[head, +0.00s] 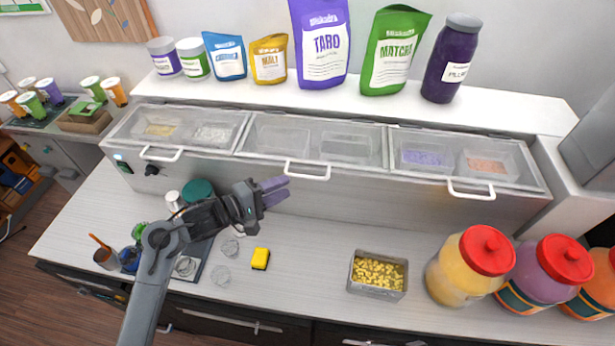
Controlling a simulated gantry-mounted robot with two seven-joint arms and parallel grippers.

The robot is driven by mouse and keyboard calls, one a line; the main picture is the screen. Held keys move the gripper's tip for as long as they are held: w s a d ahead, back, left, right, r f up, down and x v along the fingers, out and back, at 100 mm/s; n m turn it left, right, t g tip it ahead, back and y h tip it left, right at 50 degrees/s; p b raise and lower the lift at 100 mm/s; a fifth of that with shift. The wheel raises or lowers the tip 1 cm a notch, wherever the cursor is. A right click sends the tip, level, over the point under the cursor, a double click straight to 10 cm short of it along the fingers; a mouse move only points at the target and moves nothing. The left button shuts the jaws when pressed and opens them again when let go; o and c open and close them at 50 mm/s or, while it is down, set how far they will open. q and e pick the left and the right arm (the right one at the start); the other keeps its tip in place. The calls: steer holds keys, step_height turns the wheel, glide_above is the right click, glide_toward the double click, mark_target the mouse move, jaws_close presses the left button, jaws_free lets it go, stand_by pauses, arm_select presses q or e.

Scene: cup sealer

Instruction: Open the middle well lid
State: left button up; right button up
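The middle well lid (312,143) is a clear panel in a pale frame, and it lies closed over two bins in the long counter unit. Its white bar handle (307,175) sticks out at the front edge. My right gripper is not in view.
The left lid (178,128) and right lid (465,160) are closed, with handles sticking out. Below stand a yellow block (261,258), a metal tin of yellow pieces (378,275) and red-lidded jars (470,265). Bags and tubs line the shelf above. The counter below the middle handle is clear.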

mark_target(307, 176)
arm_select(q)
steer(key=x, duration=0.8)
steer(key=shift+w+d+f, duration=0.15)
steer(key=shift+w+d, duration=0.05)
steer(key=shift+d, duration=0.1)
jaws_close()
